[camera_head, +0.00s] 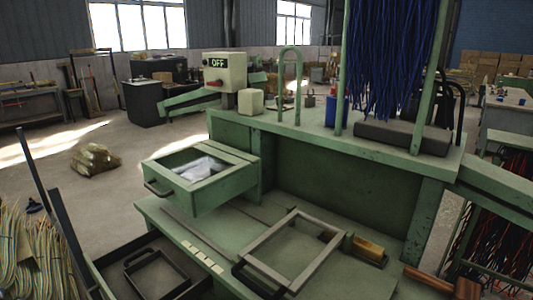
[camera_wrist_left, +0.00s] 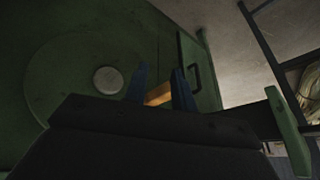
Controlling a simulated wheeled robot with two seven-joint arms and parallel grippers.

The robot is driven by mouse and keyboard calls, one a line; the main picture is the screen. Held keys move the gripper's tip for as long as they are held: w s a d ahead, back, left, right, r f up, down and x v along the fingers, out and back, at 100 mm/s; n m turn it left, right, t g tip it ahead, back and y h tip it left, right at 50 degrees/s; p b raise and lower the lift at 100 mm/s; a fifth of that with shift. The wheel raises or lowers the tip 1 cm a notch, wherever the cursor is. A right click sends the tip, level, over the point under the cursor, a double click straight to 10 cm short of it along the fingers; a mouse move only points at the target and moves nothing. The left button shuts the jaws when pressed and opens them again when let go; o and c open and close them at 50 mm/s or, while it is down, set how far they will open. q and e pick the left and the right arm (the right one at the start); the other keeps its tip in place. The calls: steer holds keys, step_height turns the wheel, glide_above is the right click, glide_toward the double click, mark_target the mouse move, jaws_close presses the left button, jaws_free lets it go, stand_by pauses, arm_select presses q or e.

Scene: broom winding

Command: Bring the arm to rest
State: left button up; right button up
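Neither of my arms shows in the head view. In the left wrist view my left gripper (camera_wrist_left: 160,88) shows as two dark blue fingers standing apart. An orange-yellow piece (camera_wrist_left: 158,95) shows in the gap between them. I cannot tell whether it lies behind the fingers or touches them. Beyond the fingers is a dark green surface with a pale round disc (camera_wrist_left: 108,80) and a green panel with a dark handle. My right gripper is in neither view.
The green workbench (camera_head: 310,135) carries an OFF switch box (camera_head: 225,72), hanging blue bristles (camera_head: 388,60) and an open drawer (camera_head: 205,185) with white material. Floor at left is partly clear.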

arm_select(q)
steer(key=s+d+f+g, duration=0.1)
steer(key=s+f+g, duration=0.1)
steer(key=s+f, duration=0.3)
steer(key=s+d+f+n+g+h, duration=0.1)
steer(key=s+f, duration=0.4)
steer(key=s, duration=0.8)
steer(key=shift+s+d+f+g, duration=0.15)
steer(key=shift+d+f+g, duration=0.1)
steer(key=shift+d+g, duration=0.25)
steer(key=shift+d, duration=0.1)
